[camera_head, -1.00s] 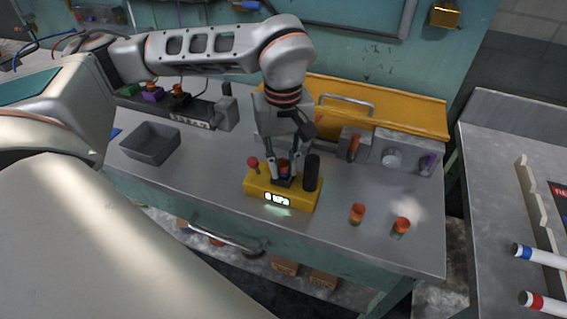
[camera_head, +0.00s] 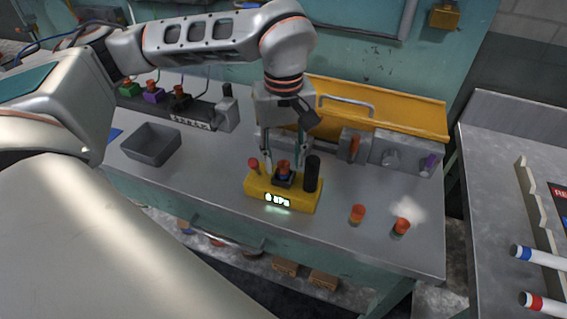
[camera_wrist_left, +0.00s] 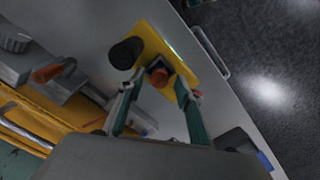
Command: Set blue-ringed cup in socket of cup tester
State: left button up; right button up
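The cup tester (camera_head: 262,192) is a yellow box with a lit display, a red knob on its left and a black cylinder on its right. An orange cup with a blue ring (camera_head: 283,170) stands upright in the dark socket (camera_head: 284,182) of the tester. The orange cup (camera_wrist_left: 158,77) also shows in the left wrist view. My left gripper (camera_head: 283,160) is open just above the cup, its fingers spread on either side and apart from it. In the left wrist view my left gripper (camera_wrist_left: 160,95) is open too. My right gripper is not in view.
Two more orange cups, one (camera_head: 357,214) and another with a green ring (camera_head: 401,227), stand on the bench to the right. A grey bin (camera_head: 150,147) is at left. A yellow panel (camera_head: 385,107) with a handle runs along the back.

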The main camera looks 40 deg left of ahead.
aim_at(284, 165)
pick_arm(q)
notch_tip(284, 165, up, 10)
jog(key=shift+f+p, duration=0.15)
jog(key=shift+p, duration=0.25)
dwell(0.4)
